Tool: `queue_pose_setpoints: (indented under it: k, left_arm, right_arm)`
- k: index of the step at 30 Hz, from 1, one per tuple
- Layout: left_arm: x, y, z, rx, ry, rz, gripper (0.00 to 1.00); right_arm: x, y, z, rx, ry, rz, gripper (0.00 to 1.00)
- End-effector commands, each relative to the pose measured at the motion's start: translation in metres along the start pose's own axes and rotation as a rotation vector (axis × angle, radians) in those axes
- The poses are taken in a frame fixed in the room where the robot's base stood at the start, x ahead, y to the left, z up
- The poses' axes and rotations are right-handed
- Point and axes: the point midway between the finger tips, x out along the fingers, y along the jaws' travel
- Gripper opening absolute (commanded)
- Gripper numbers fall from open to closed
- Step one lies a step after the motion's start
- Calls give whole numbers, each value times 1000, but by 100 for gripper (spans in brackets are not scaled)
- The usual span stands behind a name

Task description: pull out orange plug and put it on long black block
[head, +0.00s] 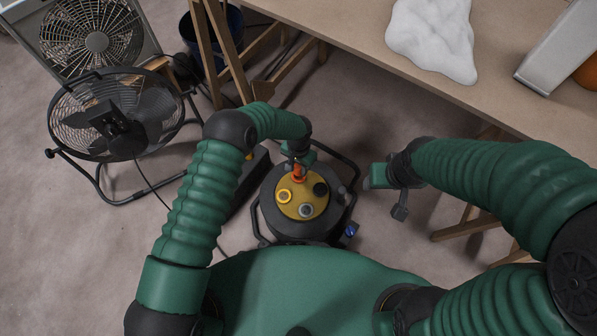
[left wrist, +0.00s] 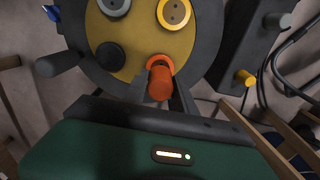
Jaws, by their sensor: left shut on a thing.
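The orange plug (head: 299,174) is at the orange-ringed socket on the yellow face (head: 314,208) of a round black cable reel (head: 275,222). My left gripper (head: 299,163) comes down over it; in the left wrist view my two fingers (left wrist: 169,95) are shut on the plug (left wrist: 160,84). The plug overlaps its socket ring there, so I cannot tell how deep it sits. The long black block (head: 243,187) lies on the floor just left of the reel, partly hidden by my left arm; it also shows in the left wrist view (left wrist: 236,45). My right gripper (head: 393,195) is right of the reel, away from the plug.
The reel face also has yellow (left wrist: 174,12), grey (left wrist: 115,6) and black (left wrist: 110,56) sockets. A black tube frame surrounds the reel. Fans (head: 115,115) stand at left. A wooden table (head: 345,35) with a white lump (head: 433,38) stands at the back right.

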Motion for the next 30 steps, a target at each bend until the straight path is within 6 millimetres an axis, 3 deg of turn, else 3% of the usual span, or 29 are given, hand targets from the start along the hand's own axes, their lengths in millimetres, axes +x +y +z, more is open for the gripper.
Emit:
queue_pose_setpoints:
  k: [15,26,30]
  left_arm:
    - [-22,0,0,1,0,0,0]
    - [-24,-1,0,-2,0,0,0]
    - [-44,-15,0,-38,4,-2,0]
  right_arm:
    - [-17,0,-4,0,0,0,55]
    - [-17,0,-4,0,0,0,55]
    - [-17,0,-4,0,0,0,55]
